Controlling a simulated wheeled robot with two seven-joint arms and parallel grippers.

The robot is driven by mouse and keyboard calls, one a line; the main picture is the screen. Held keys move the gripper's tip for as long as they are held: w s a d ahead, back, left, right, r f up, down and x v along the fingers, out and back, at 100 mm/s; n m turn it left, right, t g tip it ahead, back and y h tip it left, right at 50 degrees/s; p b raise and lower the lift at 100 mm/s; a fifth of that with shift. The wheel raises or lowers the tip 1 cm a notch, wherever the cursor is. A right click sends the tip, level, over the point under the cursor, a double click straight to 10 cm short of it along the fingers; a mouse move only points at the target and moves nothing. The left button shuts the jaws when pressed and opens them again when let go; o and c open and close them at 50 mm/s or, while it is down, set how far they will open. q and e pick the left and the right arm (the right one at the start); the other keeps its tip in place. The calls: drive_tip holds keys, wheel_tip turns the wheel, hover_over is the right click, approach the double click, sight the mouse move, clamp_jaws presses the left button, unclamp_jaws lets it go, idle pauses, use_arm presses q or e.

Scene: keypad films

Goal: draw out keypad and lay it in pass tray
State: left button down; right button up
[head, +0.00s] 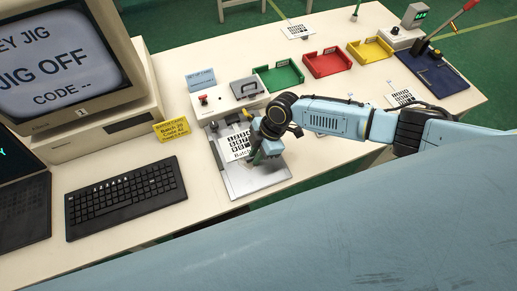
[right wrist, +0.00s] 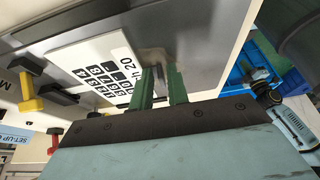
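The keypad (head: 240,142) is a white film printed with black keys and "Batch". It lies on the grey metal jig plate (head: 258,184), and the right wrist view shows it too (right wrist: 98,70), reading "20". My right gripper (head: 257,156) is over the film's right edge. In the right wrist view its green fingers (right wrist: 162,85) stand apart with a visible gap. I cannot tell whether they touch the film. Of the trays, the green one (head: 299,83) is behind the jig; no pass label is readable.
A red tray (head: 343,70) and a yellow tray (head: 386,56) stand right of the green one. A keyboard (head: 124,197) and a monitor reading "JIG OFF" (head: 62,60) are left. A yellow batch card (head: 171,130) stands beside the jig. My right arm crosses the table's right half.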

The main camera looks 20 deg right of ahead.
clamp_jaws()
drive_tip(key=shift+s, duration=0.25)
drive_tip(key=shift+s+p, duration=1)
drive_tip(key=shift+s, duration=0.05)
drive_tip(key=s+r+p, duration=0.1)
drive_tip(key=p, duration=0.1)
drive_tip(key=shift+s+r+p, duration=0.3)
drive_tip(key=shift+s+r, duration=0.05)
drive_tip(key=shift+s+d+r+p, duration=0.1)
drive_tip(key=shift+s+r+p, duration=0.25)
drive_tip(key=shift+s+p, duration=0.3)
drive_tip(key=shift+s+r+p, duration=0.35)
drive_tip(key=shift+s+p, duration=0.2)
drive_tip(key=shift+p, duration=0.2)
